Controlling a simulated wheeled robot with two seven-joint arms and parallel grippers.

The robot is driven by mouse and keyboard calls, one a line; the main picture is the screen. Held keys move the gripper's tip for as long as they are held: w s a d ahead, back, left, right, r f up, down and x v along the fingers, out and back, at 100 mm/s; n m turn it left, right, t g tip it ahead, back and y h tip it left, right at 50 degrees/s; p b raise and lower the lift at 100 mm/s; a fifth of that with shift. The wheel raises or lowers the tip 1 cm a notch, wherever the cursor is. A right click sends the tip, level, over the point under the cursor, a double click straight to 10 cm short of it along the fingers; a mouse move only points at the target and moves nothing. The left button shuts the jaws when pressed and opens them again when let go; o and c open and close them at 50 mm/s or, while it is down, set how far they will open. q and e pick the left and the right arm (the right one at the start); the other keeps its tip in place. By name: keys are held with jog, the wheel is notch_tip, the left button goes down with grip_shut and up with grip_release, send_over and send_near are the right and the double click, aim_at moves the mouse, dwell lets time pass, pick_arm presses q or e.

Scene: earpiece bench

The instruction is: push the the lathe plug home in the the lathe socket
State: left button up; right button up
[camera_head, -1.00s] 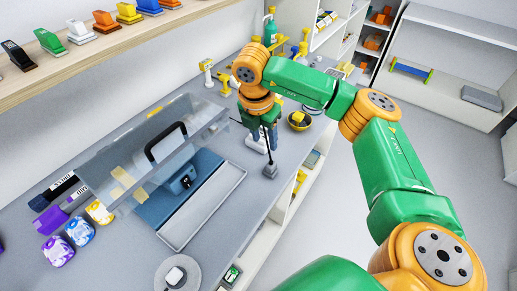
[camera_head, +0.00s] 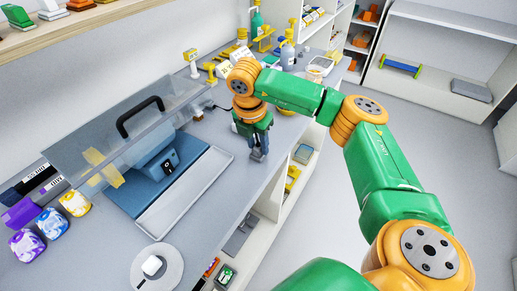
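A blue machine (camera_head: 128,192) with a raised clear cover (camera_head: 75,150) and black handle stands on the bench; I take it for the lathe. A small dark square opening (camera_head: 168,163) shows on its raised blue block, possibly the socket. My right gripper (camera_head: 258,156) points down over the bench near its front edge, to the right of the machine. Its grey fingers are small and partly hidden, so their opening and any plug between them are unclear. A short dark cable (camera_head: 217,107) runs left of the gripper. My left gripper is out of view.
A grey tray (camera_head: 186,192) lies along the machine's front. Bottles (camera_head: 288,53) and yellow fixtures stand behind my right arm. Bare bench lies between tray and gripper.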

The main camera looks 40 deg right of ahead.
aim_at(257, 147)
grip_shut()
notch_tip(257, 147, up, 8)
jog(key=p, duration=0.6)
jog(key=shift+r+p, duration=0.25)
jog(key=shift+p, duration=0.15)
jog(key=shift+f+b, duration=0.25)
jog(key=shift+b, duration=0.05)
